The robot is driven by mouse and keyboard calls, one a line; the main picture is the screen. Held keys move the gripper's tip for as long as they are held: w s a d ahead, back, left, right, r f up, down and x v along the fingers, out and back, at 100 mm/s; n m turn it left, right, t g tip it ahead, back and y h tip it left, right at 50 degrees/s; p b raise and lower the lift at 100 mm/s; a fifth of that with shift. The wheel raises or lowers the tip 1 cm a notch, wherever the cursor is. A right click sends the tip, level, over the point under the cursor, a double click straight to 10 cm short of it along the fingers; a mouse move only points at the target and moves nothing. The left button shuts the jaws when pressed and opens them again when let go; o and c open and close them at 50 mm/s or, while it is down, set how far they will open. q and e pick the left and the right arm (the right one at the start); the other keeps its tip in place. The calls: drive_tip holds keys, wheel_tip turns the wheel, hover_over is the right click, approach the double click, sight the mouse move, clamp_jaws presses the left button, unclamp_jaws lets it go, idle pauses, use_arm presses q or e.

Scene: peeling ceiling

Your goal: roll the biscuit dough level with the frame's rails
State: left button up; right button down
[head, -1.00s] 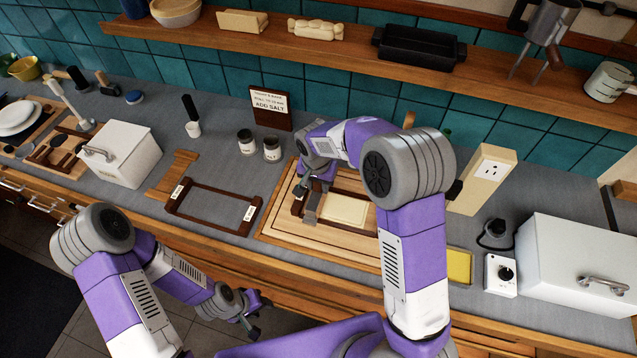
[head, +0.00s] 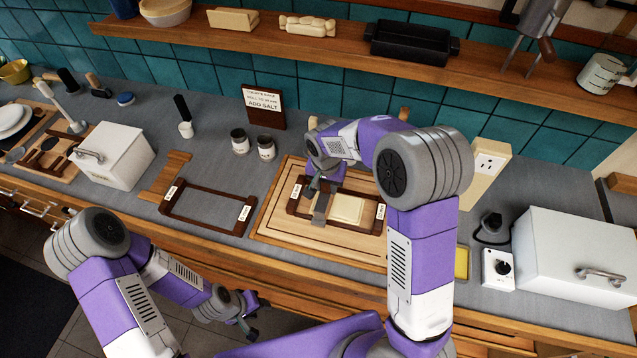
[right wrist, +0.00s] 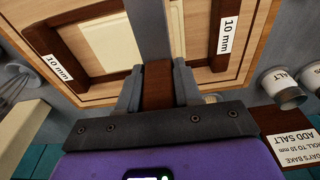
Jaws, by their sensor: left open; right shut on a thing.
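The biscuit dough (head: 347,209) is a pale, flat slab inside a dark brown frame (head: 336,226) on a wooden board (head: 275,228). The frame's rails carry 10 mm labels. My right gripper (head: 318,186) is above the frame's left part, shut on the brown handle (right wrist: 158,85) of a grey, flat-looking tool (head: 321,207). The tool's grey part (right wrist: 150,30) crosses the dough (right wrist: 105,45) in the right wrist view; whether it touches is unclear. My left gripper (head: 250,318) is open and empty, low before the counter. My right arm hides part of the board.
A second dark frame (head: 205,223) lies empty left of the board. Two jars (head: 253,146) and a sign (head: 264,105) stand behind. A white box (head: 113,157) is at left, a larger one (head: 575,262) at right. A light wooden end (head: 404,113) shows behind my arm.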

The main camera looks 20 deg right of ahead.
drive_tip(key=shift+s+d, duration=0.5)
drive_tip(key=shift+d, duration=0.3)
drive_tip(key=shift+s+d, duration=0.45)
drive_tip(key=shift+d, duration=0.3)
drive_tip(key=shift+s+d+b, duration=0.2)
drive_tip(key=shift+s+d, duration=0.3)
drive_tip(key=shift+d, duration=0.25)
drive_tip(key=shift+s+d+b, duration=0.2)
drive_tip(key=shift+s+d, duration=0.25)
drive_tip(key=shift+d, duration=0.3)
drive_tip(key=shift+s+d, duration=0.45)
drive_tip(key=shift+d, duration=0.35)
drive_tip(key=shift+s+d, duration=0.45)
drive_tip(key=shift+d, duration=0.35)
drive_tip(key=shift+a+f+b, duration=0.1)
drive_tip(key=shift+b, duration=0.2)
